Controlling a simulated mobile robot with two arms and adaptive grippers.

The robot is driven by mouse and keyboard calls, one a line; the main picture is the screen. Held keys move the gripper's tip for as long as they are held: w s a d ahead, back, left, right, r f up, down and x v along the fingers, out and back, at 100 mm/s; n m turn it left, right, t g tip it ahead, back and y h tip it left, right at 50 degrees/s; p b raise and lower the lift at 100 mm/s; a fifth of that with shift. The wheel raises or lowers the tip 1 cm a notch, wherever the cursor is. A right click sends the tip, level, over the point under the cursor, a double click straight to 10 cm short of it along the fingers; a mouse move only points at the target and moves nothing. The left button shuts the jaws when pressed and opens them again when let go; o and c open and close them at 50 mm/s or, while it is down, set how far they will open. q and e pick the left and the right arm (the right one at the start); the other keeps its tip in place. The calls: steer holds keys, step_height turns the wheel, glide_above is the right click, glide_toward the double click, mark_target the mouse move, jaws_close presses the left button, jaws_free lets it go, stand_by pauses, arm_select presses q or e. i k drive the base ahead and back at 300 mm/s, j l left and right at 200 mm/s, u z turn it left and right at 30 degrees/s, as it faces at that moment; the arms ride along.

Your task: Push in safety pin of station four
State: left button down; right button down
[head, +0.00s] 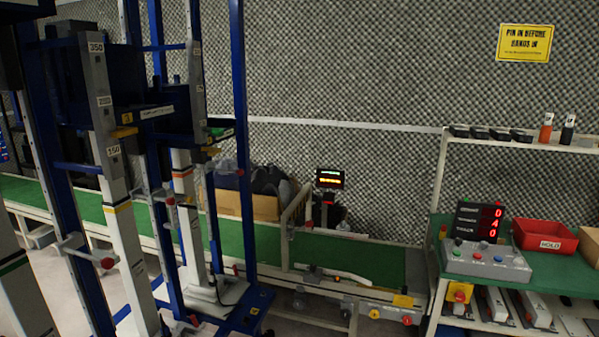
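A blue-framed test rig with pale upright columns stands at the left; a front column (112,150) carries the labels 350 and 150. Red-knobbed pins stick out of brackets on the columns: one low at the front (107,263), and another on a column behind it (170,200). I cannot read a station number on the rig, so I cannot tell which pin belongs to station four. I also cannot tell how far each pin is pushed in. Neither of my grippers is in view.
A green conveyor (345,255) runs along the foam wall behind the rig. A bench at the right holds a control box (485,262), a digit display (478,221) and a red HOLD tray (545,237). A yellow sign (525,43) reads "Pin in before hands in".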

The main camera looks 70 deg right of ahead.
mark_target(240, 171)
steer(key=z, duration=1.9)
steer(key=i+z, duration=0.45)
steer(key=i, duration=0.35)
